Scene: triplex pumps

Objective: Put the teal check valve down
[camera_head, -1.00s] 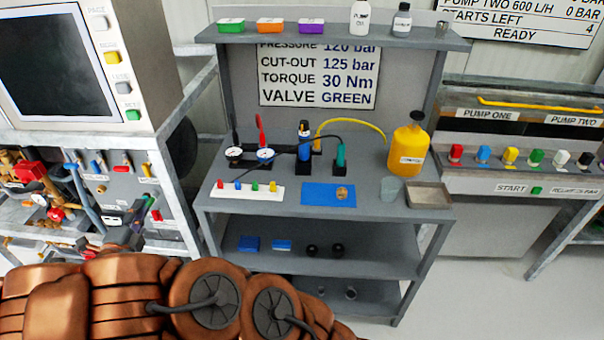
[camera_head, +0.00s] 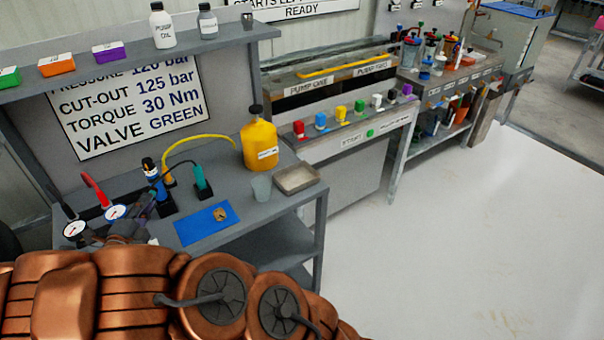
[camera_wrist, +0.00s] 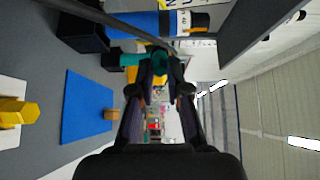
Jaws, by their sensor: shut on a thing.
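My gripper (camera_wrist: 160,82) is shut on the small teal check valve (camera_wrist: 160,64), which shows between the fingertips in the wrist view. In the head view part of my gripper (camera_head: 126,230) shows above my copper-coloured arm, at the left part of the grey bench (camera_head: 262,222). The valve cannot be made out there. In the wrist view the valve appears in front of the bench items, but I cannot tell its height above the bench.
A blue mat (camera_head: 193,230) with a small brass piece (camera_head: 220,214) lies right of my gripper. The tray looks empty.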

